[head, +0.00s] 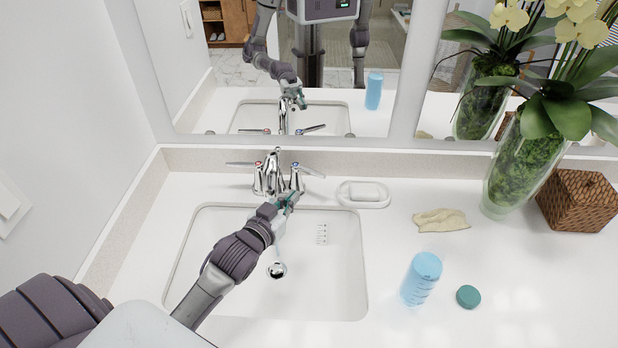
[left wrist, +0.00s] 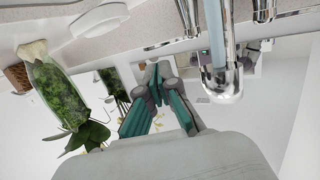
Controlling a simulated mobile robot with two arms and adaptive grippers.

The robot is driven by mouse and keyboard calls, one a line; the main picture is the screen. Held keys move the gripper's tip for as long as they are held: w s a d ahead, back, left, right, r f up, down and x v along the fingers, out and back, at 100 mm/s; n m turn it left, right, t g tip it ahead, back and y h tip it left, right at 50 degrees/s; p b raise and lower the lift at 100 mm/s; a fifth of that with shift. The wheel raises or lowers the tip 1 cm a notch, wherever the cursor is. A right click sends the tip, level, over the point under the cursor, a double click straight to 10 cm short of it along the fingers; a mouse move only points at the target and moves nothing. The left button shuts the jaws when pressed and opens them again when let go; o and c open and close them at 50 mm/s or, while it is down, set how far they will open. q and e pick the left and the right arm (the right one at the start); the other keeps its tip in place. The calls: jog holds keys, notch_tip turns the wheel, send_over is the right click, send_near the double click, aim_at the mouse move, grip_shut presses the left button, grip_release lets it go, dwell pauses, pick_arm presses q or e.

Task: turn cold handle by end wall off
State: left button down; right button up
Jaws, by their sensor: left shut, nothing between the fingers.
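The chrome faucet (head: 272,172) stands behind the sink, near the white end wall at left. Its cold handle (head: 311,171), with a blue mark, is on the right, its lever pointing right. The red-marked hot handle (head: 241,164) points left. A thin stream of water (head: 278,247) runs into the sink; it also shows in the left wrist view (left wrist: 216,35) beside the chrome spout (left wrist: 222,82). My left gripper (head: 290,198) is shut and empty, just in front of the cold handle's base; I cannot tell whether they touch. Its teal fingers show in the left wrist view (left wrist: 158,76). My right gripper is out of view.
The white sink (head: 340,270) lies below my left arm. A soap dish (head: 363,194) sits right of the faucet. A blue bottle (head: 421,278), teal cap (head: 468,297), crumpled cloth (head: 441,220), orchid vase (head: 524,165) and wicker box (head: 578,200) stand farther right. A mirror (head: 340,110) rises behind.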

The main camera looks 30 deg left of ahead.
aim_at(318, 174)
pick_arm(q)
jog(key=w, duration=0.3)
jog(key=w+f+p, duration=0.1)
jog(key=w, duration=0.5)
jog(key=shift+w+f+p, duration=0.25)
jog(key=shift+f+p, duration=0.1)
jog(key=shift+p, duration=0.05)
jog(key=shift+a, duration=0.1)
jog(key=shift+w+r, duration=0.1)
jog(key=shift+w, duration=0.1)
jog(key=w, duration=0.1)
jog(key=w+d, duration=0.1)
jog(key=w, duration=0.1)
jog(key=shift+s, duration=0.15)
